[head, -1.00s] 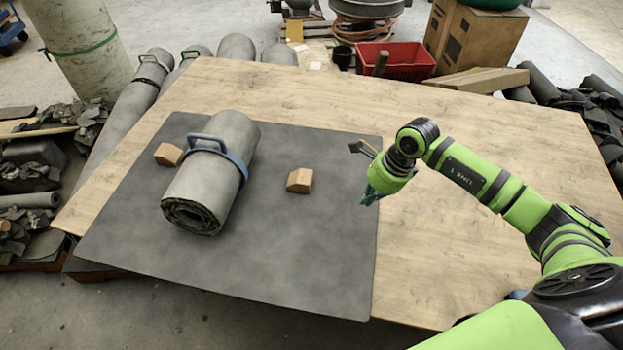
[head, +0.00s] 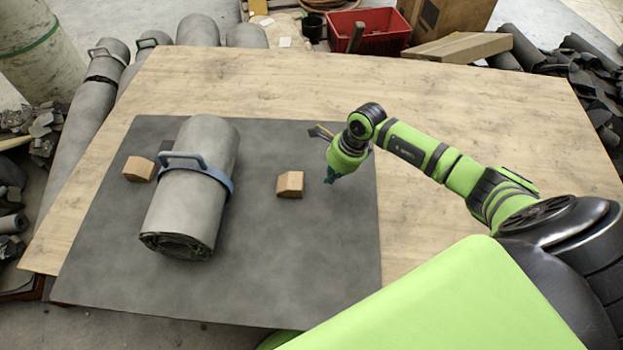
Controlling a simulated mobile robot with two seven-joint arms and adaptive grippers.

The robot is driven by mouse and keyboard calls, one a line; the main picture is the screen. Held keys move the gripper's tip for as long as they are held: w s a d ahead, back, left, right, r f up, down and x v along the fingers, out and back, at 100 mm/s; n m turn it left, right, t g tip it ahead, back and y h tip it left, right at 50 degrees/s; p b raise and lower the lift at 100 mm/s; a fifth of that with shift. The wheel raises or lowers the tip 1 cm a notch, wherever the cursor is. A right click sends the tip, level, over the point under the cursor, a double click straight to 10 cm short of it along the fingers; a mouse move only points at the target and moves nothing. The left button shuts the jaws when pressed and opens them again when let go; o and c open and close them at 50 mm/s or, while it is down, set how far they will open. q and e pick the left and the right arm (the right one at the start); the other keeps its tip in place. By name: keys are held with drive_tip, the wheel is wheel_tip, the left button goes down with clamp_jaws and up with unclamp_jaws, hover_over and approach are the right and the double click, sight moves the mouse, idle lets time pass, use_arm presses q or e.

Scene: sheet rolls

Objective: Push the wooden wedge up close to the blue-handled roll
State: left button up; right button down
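The blue-handled roll (head: 187,205) is a thick grey sheet roll with a blue strap and handle, lying on the dark mat (head: 300,270). A wooden wedge (head: 290,185) sits on the mat to the right of the roll, with a clear gap between them. Another wooden wedge (head: 139,169) sits at the left of the roll, close to it. My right gripper (head: 331,177) is just right of the right-hand wedge, pointing down and apart from it. Its fingers are small and partly hidden by the wrist, so their opening is unclear. My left gripper is out of view.
The mat lies on a wooden table (head: 460,100) with free room at the back and right. Other grey rolls (head: 90,110) lie beyond the table's left edge. A red crate (head: 370,32) and a cardboard box (head: 445,22) stand behind the table.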

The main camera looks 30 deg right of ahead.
sight(308, 189)
drive_tip(key=x, duration=0.3)
drive_tip(key=shift+w+a+f, duration=0.1)
drive_tip(key=shift+a+f, duration=0.15)
drive_tip(key=shift+w+a+r+p, duration=0.1)
drive_tip(key=shift+w+a+p, duration=0.05)
drive_tip(key=shift+w+a, duration=0.3)
drive_tip(key=shift+w+a+r+p, duration=0.15)
drive_tip(key=shift+w+a, duration=0.1)
drive_tip(key=shift+a, duration=0.35)
drive_tip(key=shift+w+a+f, duration=0.1)
drive_tip(key=shift+w+a, duration=0.2)
drive_tip(key=shift+a, duration=0.15)
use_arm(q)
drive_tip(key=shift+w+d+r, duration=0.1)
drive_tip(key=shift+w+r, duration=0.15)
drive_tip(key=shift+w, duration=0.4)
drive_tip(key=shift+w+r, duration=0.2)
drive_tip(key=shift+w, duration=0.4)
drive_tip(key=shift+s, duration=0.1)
